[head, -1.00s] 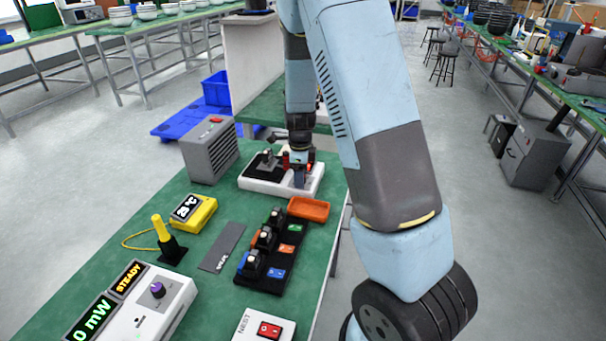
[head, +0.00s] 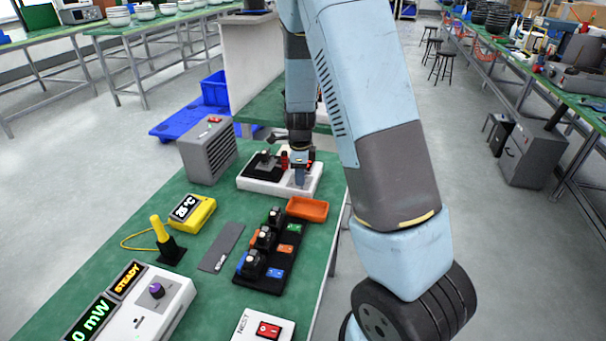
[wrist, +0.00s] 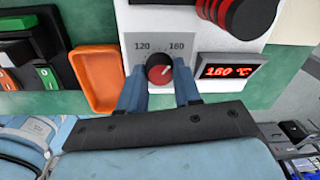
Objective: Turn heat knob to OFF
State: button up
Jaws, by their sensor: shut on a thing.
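The heat knob (wrist: 159,70) is a round knob with a red and black face in the wrist view. It sits on a grey dial plate marked 120 on the left and 160 on the right. Its pale pointer line leans up and right, towards 160. My gripper (wrist: 161,85) has its blue fingers on either side of the knob, shut on it. A red display (wrist: 229,71) beside it reads 160 °C. In the head view my gripper (head: 300,176) is down at the white unit (head: 256,183), and the knob is hard to make out there.
An orange tray (head: 307,209) lies close in front of the white unit. A black rack (head: 270,274) with several coloured modules stands nearer. A grey vented box (head: 207,153) is at the left. A red-and-black cylinder (wrist: 248,14) is above the display.

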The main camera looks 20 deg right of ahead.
jog(key=n, duration=0.4)
jog(key=shift+a+n, duration=0.3)
jog(key=shift+n, duration=0.1)
jog(key=n, duration=0.3)
jog(key=shift+s+n, duration=0.1)
jog(key=shift+n, duration=0.2)
jog(key=n, duration=0.4)
jog(key=shift+y, duration=0.3)
jog(key=n, duration=0.5)
jog(key=shift+d+f, duration=0.1)
jog(key=n, duration=0.3)
jog(key=shift+s+n+g, duration=0.1)
jog(key=shift+n+g, duration=0.2)
jog(key=n, duration=0.3)
jog(key=shift+d+n, duration=0.1)
jog(key=shift+n, duration=0.2)
jog(key=n, duration=0.6)
jog(key=shift+n, duration=0.3)
